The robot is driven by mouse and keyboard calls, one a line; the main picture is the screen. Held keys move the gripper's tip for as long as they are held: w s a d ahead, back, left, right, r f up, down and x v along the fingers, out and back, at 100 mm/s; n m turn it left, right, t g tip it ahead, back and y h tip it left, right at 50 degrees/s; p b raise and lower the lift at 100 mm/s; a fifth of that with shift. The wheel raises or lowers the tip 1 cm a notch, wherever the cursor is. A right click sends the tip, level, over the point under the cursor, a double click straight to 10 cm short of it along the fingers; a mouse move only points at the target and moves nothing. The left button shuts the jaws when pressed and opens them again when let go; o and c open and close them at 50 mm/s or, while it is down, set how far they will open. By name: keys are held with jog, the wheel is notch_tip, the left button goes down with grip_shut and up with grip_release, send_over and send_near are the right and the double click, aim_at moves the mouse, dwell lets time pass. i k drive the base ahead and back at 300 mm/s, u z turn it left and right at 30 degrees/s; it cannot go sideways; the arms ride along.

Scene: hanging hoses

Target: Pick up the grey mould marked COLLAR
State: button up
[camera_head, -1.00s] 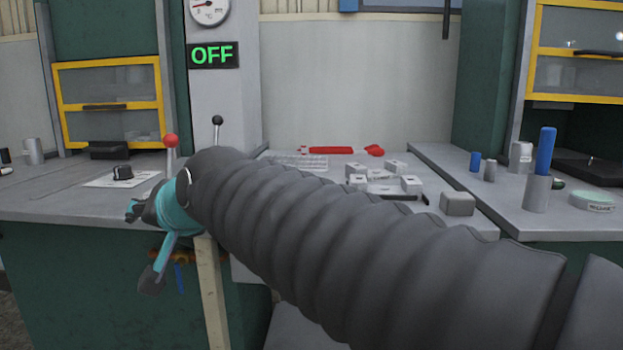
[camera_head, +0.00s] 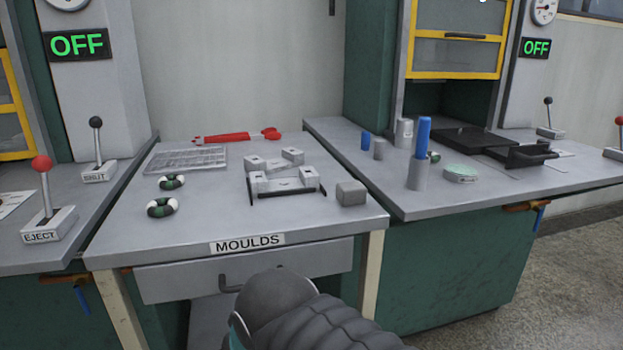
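Several light grey mould blocks (camera_head: 284,180) sit close together on the table labelled MOULDS (camera_head: 130,240), with a dark handled edge along their front. A separate plain grey block (camera_head: 351,194) stands just right of them. No COLLAR marking is readable at this size, so I cannot tell which piece bears it. My arm in its grey ribbed sleeve comes in at the bottom, below the table's front edge and well apart from the moulds. My gripper's fingers are out of sight; only a sliver of teal shows beside the sleeve.
Two black-and-white rings (camera_head: 162,206) lie at the table's left, with a clear compartment tray (camera_head: 187,158) and a red tool (camera_head: 236,136) behind. EJECT (camera_head: 44,194) and SHUT (camera_head: 97,150) levers stand left.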

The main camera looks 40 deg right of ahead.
aim_at(309, 178)
jog(key=z, duration=1.95)
jog(key=k, duration=1.1)
jog(key=u, duration=1.65)
jog(key=i, duration=0.5)
